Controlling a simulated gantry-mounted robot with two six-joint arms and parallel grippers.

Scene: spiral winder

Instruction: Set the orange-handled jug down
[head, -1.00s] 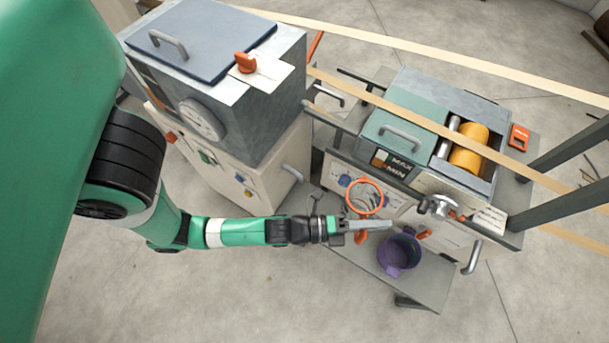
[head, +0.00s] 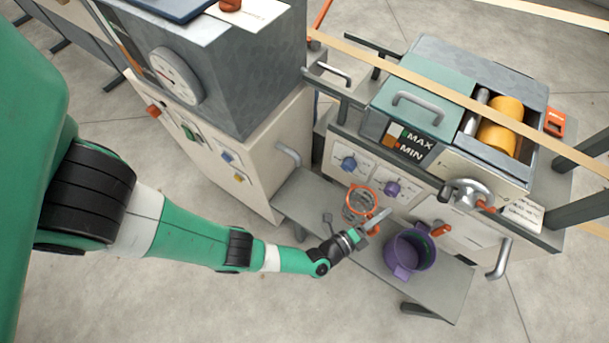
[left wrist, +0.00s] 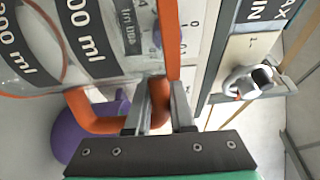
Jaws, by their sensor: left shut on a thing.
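The orange-handled jug (head: 358,206) is clear, with an orange rim. In the head view it is over the grey shelf in front of the winder, left of the purple pot. I cannot tell whether its base touches the shelf. My left gripper (head: 378,220) is shut on the orange handle at the jug's right side. In the left wrist view the handle (left wrist: 92,112) runs between the fingers (left wrist: 160,112), and the jug's black ml markings (left wrist: 88,35) show at upper left. The jug's base is hidden there. My right gripper is not in view.
The purple pot (head: 408,256) stands on the grey shelf (head: 455,285) close to the gripper. The winder's front with knobs (head: 392,188) and a silver tap (head: 468,195) rises behind. A tall cabinet (head: 215,140) stands to the left. Bare shelf lies left of the jug.

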